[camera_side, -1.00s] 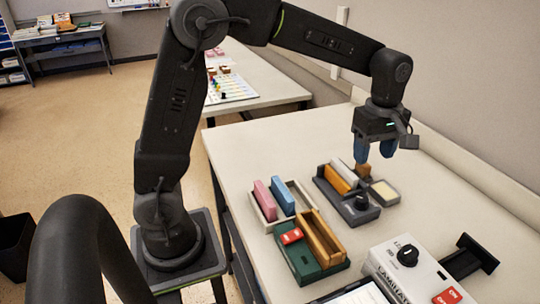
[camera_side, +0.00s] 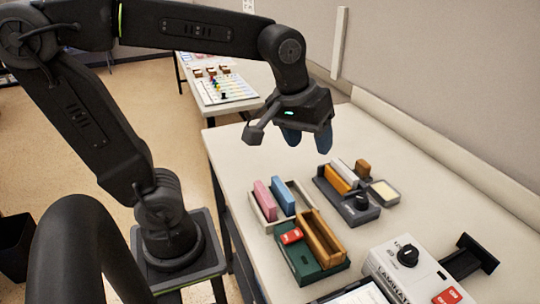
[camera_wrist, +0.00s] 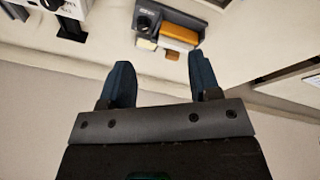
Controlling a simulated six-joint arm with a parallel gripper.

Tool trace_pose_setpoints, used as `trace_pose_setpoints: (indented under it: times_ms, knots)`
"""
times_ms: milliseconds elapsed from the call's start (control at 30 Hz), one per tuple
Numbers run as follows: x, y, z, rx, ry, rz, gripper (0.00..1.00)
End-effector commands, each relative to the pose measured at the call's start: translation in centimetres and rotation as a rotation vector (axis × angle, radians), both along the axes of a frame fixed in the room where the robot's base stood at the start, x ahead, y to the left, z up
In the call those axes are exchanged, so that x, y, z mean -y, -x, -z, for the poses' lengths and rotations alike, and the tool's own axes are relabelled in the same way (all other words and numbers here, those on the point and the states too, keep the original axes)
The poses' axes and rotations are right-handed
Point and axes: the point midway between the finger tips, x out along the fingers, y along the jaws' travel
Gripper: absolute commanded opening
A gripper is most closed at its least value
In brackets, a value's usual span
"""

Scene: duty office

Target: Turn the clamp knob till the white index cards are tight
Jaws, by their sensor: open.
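The clamp (camera_side: 330,190) is a dark grey tray-like base on the table, with an orange block (camera_side: 340,181) and the white index cards (camera_side: 343,171) lying side by side in it. Its black round knob (camera_side: 361,203) sits at the near right end. In the wrist view the knob (camera_wrist: 143,20) and orange block (camera_wrist: 178,31) show at the top, beyond my fingertips. My gripper (camera_side: 310,146) is open and empty, with blue fingers pointing down, above the table, apart from the clamp and to its upper left. How tight the cards are cannot be told.
A small brown block (camera_side: 363,167) and a shallow pad box (camera_side: 384,193) stand right beside the clamp. A pale tray (camera_side: 262,215) with pink and blue blocks, a green holder (camera_side: 305,268) and a white laminator-like machine (camera_side: 390,260) stand nearer. The table's far side is clear.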

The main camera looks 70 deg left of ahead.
Motion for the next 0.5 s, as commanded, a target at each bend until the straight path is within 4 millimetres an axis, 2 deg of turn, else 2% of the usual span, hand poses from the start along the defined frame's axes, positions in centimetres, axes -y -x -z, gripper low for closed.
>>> trace_pose_setpoints:
  times_ms: [300,500]
  knots:
    - [-0.3,4.7,1.2,0.104,-0.119,0.29,0.57]
    - [-0.4,6.5,2.1,0.146,-0.182,0.419,0.57]
